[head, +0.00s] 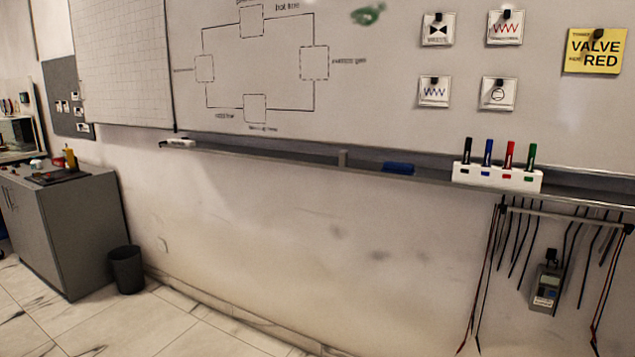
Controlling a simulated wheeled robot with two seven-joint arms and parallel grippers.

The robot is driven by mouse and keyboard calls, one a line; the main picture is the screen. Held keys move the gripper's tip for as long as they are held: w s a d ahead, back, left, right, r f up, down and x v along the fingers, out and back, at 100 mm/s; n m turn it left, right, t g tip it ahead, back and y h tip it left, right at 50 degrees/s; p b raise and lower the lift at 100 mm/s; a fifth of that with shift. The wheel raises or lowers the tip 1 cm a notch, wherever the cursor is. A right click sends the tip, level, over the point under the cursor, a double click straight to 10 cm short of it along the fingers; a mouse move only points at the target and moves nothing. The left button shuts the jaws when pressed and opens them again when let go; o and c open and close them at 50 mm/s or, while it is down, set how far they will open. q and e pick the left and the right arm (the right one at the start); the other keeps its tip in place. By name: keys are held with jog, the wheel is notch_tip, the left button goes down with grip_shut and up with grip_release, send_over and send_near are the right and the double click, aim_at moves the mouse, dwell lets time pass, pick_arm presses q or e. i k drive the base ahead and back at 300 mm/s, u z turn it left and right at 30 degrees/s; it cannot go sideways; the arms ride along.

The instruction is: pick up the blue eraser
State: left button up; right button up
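The blue eraser (398,168) lies on the narrow grey tray (300,153) along the bottom edge of the whiteboard, right of the middle of the head view. It looks flat and dark blue, and nothing covers it. Neither of my grippers shows in this view.
A white holder (497,177) with several markers stands right of the eraser. Cables and a meter (546,286) hang below at right. A grey cabinet (65,225) and dark bin (127,269) stand left. The floor before the wall is clear.

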aim_at(394, 168)
jog(key=z, duration=1.15)
jog(key=i, duration=1)
jog(key=z, duration=0.15)
